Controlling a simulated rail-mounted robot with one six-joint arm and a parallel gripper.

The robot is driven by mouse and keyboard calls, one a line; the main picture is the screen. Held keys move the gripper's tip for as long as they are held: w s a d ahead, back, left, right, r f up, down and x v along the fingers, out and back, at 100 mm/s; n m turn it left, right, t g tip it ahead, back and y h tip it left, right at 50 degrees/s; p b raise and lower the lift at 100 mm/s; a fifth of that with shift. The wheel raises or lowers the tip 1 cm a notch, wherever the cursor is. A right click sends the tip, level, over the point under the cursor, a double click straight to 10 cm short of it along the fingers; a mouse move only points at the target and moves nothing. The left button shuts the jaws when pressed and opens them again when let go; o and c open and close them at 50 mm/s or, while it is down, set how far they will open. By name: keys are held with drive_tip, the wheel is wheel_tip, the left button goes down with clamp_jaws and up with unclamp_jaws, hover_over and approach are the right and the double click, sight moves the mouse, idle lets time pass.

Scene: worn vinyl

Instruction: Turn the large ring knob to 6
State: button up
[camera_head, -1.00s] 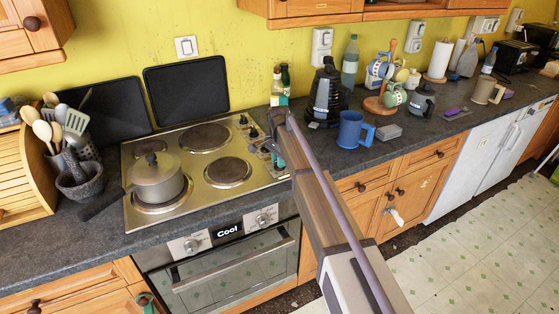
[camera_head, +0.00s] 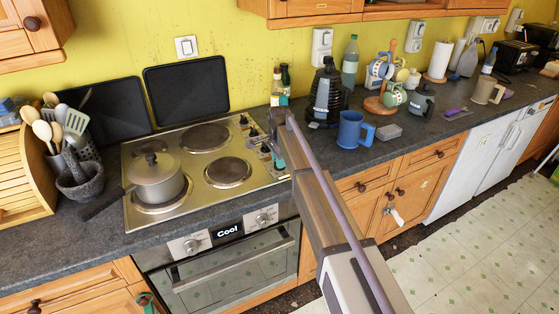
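The stove's steel hob (camera_head: 245,205) has four burners, with a column of small dark knobs along its right side. Two of these knobs (camera_head: 249,127) show at the back right; the ones nearer the front are partly hidden by my arm. My gripper (camera_head: 277,150) is over the right side of the hob, at the knobs. Its fingers are small and mostly hidden behind my arm, so I cannot tell whether they are open or touch a knob. No number on a knob is readable. The oven front has two more knobs (camera_head: 263,219) beside a display reading "Cool".
A grey lidded pot (camera_head: 156,177) stands on the front left burner, its handle pointing left. A blue mug (camera_head: 352,130), a dark blender-like appliance (camera_head: 326,95) and bottles (camera_head: 350,62) stand on the counter right of the hob. A mortar (camera_head: 80,181) and utensils stand at left.

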drive_tip(key=o, duration=0.4)
wheel_tip(320, 180, up, 11)
drive_tip(key=p, duration=1)
drive_tip(key=shift+f+p, duration=0.15)
drive_tip(key=shift+p, duration=0.25)
drive_tip(key=s+d+n, duration=0.4)
drive_tip(key=s+d, duration=0.1)
drive_tip(key=s, duration=0.6)
drive_tip(key=s+d+f+n+b, duration=0.1)
drive_tip(key=s+d+n, duration=0.3)
drive_tip(key=s, duration=0.8)
drive_tip(key=s+d+n, duration=0.5)
drive_tip(key=s+d, duration=0.1)
drive_tip(key=s, duration=0.6)
drive_tip(key=shift+f, duration=0.25)
